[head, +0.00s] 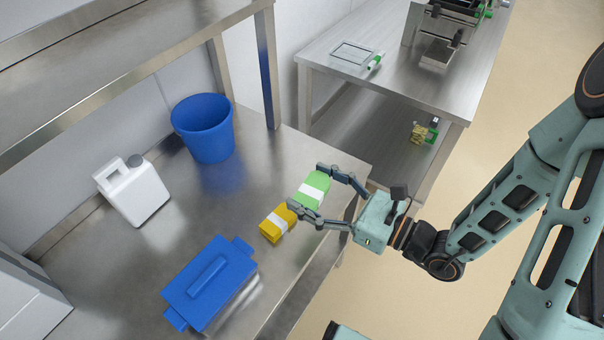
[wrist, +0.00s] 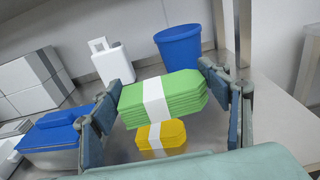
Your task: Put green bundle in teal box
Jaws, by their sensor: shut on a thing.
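The green bundle (head: 319,179) is a stack of green sheets with a white paper band. My gripper (head: 306,187) is shut on it, one finger at each end. In the wrist view the green bundle (wrist: 186,90) sits level between the fingers and appears raised above the steel table, with its band facing the camera. A yellow bundle (head: 271,231) with a white band lies on the table just beside and below it; it also shows in the wrist view (wrist: 174,132). I cannot make out a teal box in either view.
A blue-lidded box (head: 232,262) stands near the table's front. A blue bucket (head: 204,130) and a white jug (head: 138,193) stand further back. A steel shelf (head: 130,50) overhangs the rear. Another steel table (head: 400,85) holds a machine (head: 437,50).

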